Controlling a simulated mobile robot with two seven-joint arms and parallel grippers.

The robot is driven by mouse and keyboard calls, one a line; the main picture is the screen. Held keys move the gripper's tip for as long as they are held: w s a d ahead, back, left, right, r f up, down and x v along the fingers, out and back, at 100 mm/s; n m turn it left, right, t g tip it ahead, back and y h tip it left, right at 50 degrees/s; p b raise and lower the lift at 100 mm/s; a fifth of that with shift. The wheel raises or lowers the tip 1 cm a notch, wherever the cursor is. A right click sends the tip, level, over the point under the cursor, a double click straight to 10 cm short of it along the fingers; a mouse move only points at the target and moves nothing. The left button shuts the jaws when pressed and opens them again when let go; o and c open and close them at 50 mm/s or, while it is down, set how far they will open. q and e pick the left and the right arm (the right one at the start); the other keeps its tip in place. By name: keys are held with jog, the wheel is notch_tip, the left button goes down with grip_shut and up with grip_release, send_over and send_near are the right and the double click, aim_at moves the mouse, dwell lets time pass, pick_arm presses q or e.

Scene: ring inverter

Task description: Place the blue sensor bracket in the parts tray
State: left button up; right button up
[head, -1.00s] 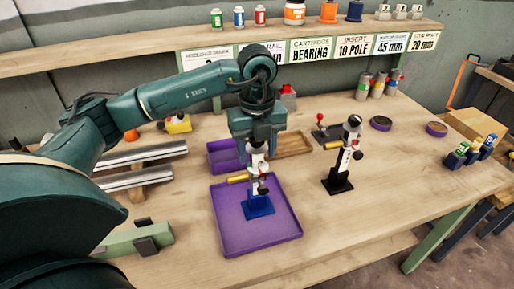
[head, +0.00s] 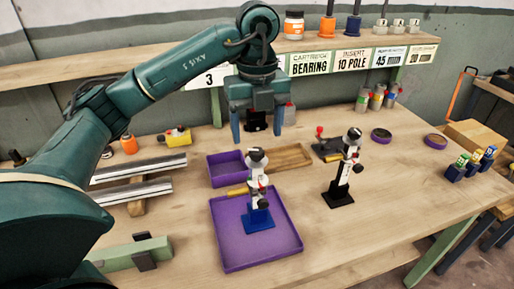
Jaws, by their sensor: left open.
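The blue sensor bracket (head: 258,219) has a blue base and a white and black upright with a yellow rod and a red part. It stands upright in the large purple parts tray (head: 262,260), inside its walls. My left gripper (head: 258,138) is open and empty, raised above and behind the bracket, with its two fingers apart and clear of it. My right gripper is not in view.
A similar bracket with a black base (head: 338,195) stands right of the tray. A smaller purple tray (head: 226,168) and a wooden tray (head: 290,157) lie behind. Metal rails (head: 140,180) lie at left. The bench's front right is clear.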

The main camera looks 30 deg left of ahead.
pick_arm(q)
notch_tip(320, 180, up, 2)
jog(key=shift+r, duration=0.45)
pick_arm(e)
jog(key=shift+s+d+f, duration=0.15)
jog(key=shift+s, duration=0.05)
pick_arm(q)
jog(key=shift+s, duration=0.1)
